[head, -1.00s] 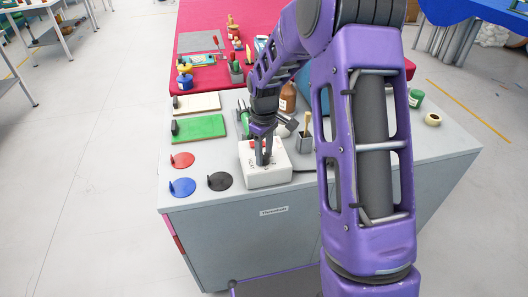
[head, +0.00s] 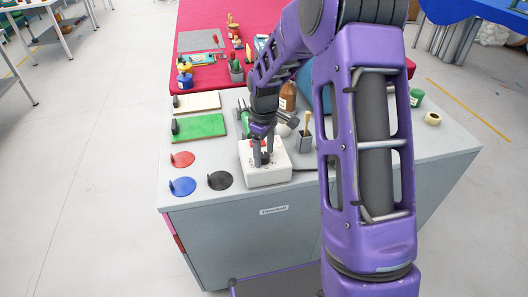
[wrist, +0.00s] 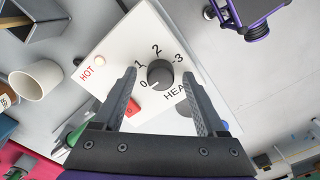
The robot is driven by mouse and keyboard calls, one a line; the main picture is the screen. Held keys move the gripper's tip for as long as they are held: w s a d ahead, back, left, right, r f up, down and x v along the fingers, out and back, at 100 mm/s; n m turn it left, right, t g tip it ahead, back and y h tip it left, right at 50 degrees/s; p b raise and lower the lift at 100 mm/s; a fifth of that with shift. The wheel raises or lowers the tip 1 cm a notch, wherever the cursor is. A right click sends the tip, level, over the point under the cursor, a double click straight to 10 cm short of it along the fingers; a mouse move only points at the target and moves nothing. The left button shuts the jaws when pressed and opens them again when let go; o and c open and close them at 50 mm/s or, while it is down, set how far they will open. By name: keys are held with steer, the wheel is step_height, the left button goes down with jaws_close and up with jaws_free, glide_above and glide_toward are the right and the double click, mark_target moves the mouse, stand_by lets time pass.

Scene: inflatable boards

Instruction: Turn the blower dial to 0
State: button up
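The white control box (head: 265,177) sits on the grey bench top. In the wrist view, its white face (wrist: 115,48) carries a dark round dial (wrist: 160,73) with numbers 0 to 3 and a partly hidden label beginning "HEA". The dial's pale mark appears to point towards 0. A second dark round part (wrist: 184,107) is mostly hidden by the right finger; I cannot tell its setting or whether it is the blower dial. My gripper (wrist: 160,76) is open and empty, its fingers on either side of the numbered dial with gaps. It also shows over the box in the head view (head: 263,161).
A small lamp marked HOT (wrist: 99,61) and a red switch (wrist: 133,108) are on the box. A grey brush holder (head: 305,141) stands close to its right.

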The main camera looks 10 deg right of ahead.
mark_target(264, 155)
steer(key=shift+r, duration=0.1)
step_height(264, 155, up, 17)
stand_by(0.6)
steer(key=shift+r, duration=0.1)
